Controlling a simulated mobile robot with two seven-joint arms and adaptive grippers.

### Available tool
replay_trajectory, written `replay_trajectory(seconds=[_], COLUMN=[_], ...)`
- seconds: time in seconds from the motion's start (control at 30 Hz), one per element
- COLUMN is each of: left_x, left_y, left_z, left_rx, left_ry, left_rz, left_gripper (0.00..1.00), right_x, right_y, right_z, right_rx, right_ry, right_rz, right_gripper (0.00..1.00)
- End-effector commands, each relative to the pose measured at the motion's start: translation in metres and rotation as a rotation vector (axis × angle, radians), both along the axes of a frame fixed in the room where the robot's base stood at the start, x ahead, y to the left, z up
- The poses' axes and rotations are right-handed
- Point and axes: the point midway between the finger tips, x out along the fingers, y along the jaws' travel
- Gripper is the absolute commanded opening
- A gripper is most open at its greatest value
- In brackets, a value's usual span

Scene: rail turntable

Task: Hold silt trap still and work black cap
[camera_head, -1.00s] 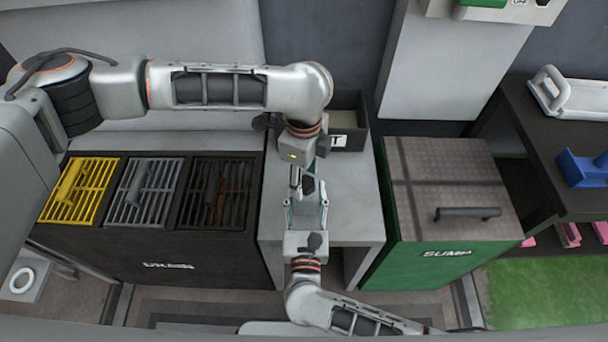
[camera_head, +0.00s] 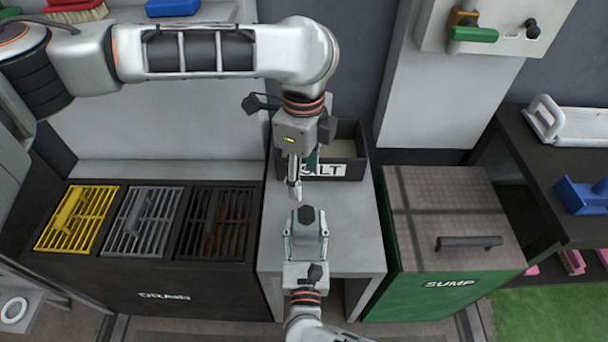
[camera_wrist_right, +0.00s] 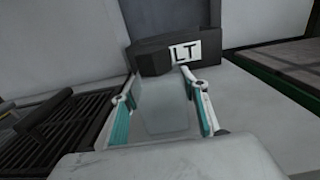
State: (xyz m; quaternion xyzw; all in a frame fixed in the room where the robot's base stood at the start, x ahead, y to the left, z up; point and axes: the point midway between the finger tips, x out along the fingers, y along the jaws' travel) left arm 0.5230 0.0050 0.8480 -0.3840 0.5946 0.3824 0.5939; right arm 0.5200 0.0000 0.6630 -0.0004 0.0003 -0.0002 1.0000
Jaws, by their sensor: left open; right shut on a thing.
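The silt trap shows in the right wrist view as a clear, pale body (camera_wrist_right: 165,108) between the teal-padded fingers of my right gripper (camera_head: 306,238), which is shut on it. The black cap (camera_head: 306,214) is dark and many-sided. It sits at the trap's far end, and it also shows in the right wrist view (camera_wrist_right: 153,57). My left gripper (camera_head: 303,178) is open, just behind and above the cap, apart from it in the head view. Most of the trap's body is hidden in the head view.
A dark bin labelled SILT (camera_head: 352,150) stands at the back of the grey bench (camera_head: 350,225). The drain unit (camera_head: 150,275) with yellow, grey and black grates is on the left. The green sump (camera_head: 425,285) with a handled lid is on the right.

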Motion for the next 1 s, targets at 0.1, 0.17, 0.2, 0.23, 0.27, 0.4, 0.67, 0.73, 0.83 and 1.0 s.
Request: replay_trajectory(seconds=[0.1,0.17,0.2,0.23,0.27,0.4,0.67,0.73,0.83,1.0], left_x=[0.0,0.0,0.0,0.0,0.0,0.0,0.0,0.0,0.0,0.0], left_y=[0.0,0.0,0.0,0.0,0.0,0.0,0.0,0.0,0.0,0.0], left_z=[0.002,0.002,0.002,0.002,0.002,0.002,0.002,0.001,0.001,0.001], left_rx=[0.0,0.0,0.0,0.0,0.0,0.0,0.0,0.0,0.0,0.0], left_ry=[0.0,0.001,0.001,0.001,0.0,0.0,0.0,0.0,0.001,0.001], left_rz=[0.0,0.0,0.0,0.0,0.0,0.0,0.0,0.0,0.0,0.0], left_gripper=[0.47,0.47,0.47,0.47,0.47,0.47,0.47,0.47,0.47,0.47], right_x=[0.0,0.0,0.0,0.0,0.0,0.0,0.0,-0.002,-0.011,-0.039], right_y=[0.0,0.0,0.0,0.0,0.0,0.0,0.0,0.0,0.001,0.001], right_z=[0.001,0.001,0.001,0.001,0.001,0.001,0.0,0.0,0.0,-0.001], right_rx=[0.001,0.001,0.001,0.001,0.001,0.001,0.0,0.001,0.001,0.001], right_ry=[-0.002,-0.002,-0.002,-0.002,-0.002,-0.001,-0.001,0.0,0.001,0.004], right_rz=[0.0,0.0,0.0,0.0,0.001,0.0,0.0,0.0,0.001,0.001], right_gripper=[0.05,0.05,0.05,0.05,0.05,0.63,0.63,0.63,0.63,0.63])
